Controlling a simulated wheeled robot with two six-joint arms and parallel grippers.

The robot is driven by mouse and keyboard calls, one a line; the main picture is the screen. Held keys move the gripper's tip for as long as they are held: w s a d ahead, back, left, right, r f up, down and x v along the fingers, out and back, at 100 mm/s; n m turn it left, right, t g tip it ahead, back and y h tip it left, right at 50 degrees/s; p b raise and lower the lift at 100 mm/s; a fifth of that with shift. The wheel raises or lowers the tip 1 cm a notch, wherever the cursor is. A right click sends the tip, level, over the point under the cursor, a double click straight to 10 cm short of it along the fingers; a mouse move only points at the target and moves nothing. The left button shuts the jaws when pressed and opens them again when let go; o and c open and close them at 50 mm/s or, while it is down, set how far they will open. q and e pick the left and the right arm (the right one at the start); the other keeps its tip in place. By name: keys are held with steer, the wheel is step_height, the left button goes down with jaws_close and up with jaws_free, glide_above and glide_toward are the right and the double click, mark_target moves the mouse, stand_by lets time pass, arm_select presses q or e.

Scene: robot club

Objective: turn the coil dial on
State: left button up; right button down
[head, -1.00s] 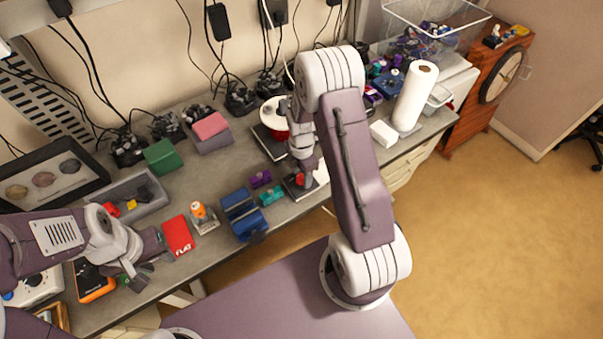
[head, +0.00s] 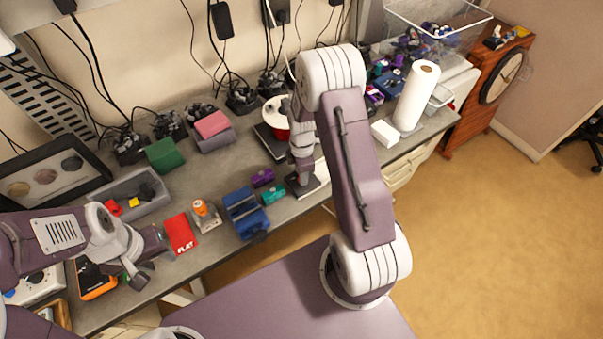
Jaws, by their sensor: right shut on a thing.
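A white box with a dark round knob (head: 36,279) and a blue button is at the lower left, partly covered by my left arm. I cannot tell if this knob is the coil dial, and no label on it is readable. My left gripper (head: 149,260) is over the front of the bench, beside the red FLAT box (head: 181,233), with its fingers apart and nothing seen between them. My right gripper (head: 301,179) is low over a small dark plate (head: 309,190) at the bench's front edge. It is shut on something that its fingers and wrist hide.
Around my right gripper are a blue case (head: 244,212), a teal block (head: 273,195), a purple block (head: 262,178) and a red-and-white round pot (head: 275,115). A paper towel roll (head: 416,95) stands to the right. A grey tray (head: 150,205) is at left.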

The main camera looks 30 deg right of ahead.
steer(key=m, duration=1.1)
steer(key=shift+f+m, duration=0.1)
steer(key=shift+m, duration=0.2)
steer(key=shift+s+m, duration=0.1)
steer(key=shift+m, duration=1.1)
steer(key=shift+s+m, duration=0.1)
steer(key=shift+m, duration=0.2)
steer(key=c, duration=1.1)
jaws_free()
steer(key=shift+d, duration=0.1)
